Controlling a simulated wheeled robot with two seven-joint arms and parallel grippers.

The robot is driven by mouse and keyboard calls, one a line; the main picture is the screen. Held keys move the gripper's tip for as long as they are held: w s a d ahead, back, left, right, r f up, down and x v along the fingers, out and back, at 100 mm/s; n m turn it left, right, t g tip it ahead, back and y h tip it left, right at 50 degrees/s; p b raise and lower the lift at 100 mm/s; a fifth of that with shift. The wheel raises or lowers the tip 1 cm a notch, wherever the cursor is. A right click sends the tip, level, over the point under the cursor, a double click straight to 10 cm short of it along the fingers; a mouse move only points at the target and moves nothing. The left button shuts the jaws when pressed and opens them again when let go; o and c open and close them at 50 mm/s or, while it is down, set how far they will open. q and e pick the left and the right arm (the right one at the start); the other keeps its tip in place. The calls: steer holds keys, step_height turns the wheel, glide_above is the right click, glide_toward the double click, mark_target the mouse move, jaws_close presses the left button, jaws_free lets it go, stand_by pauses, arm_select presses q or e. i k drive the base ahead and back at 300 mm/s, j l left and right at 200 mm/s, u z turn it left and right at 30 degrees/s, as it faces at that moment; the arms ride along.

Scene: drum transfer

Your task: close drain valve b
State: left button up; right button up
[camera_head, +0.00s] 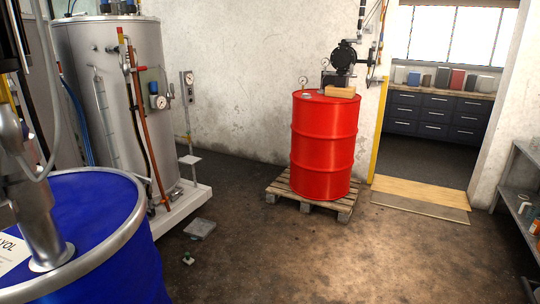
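No valve with a readable "b" label shows, so I cannot tell which part is drain valve b. A small green-topped fitting (188,258) sits low near the floor, in front of the steel tank's white plinth; it is too small to tell whether it is a valve or how it is set. The steel tank (88,62) stands at the left with an orange pipe (147,130), dark and blue hoses, and a gauge unit (159,101) on its front. Neither of my grippers is in view.
A blue drum (105,225) with a metal pipe in its top fills the lower left. A red drum (323,150) stands on a wooden pallet (282,197). A grey floor plate (200,229) lies by the plinth. Shelves (522,190) stand at right. The middle floor is clear.

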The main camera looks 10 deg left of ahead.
mark_target(177, 197)
steer(key=i+z, duration=0.25)
steer(key=i, duration=0.75)
steer(key=i+j+z, duration=0.1)
steer(key=i+z, duration=0.2)
steer(key=i, duration=0.75)
steer(key=i+u, duration=0.75)
steer(key=i+l+u, duration=0.4)
steer(key=i+j+u, duration=0.25)
steer(key=u, duration=0.2)
steer(key=i+u, duration=0.9)
steer(key=i+z, duration=0.1)
steer(key=i+j, duration=0.05)
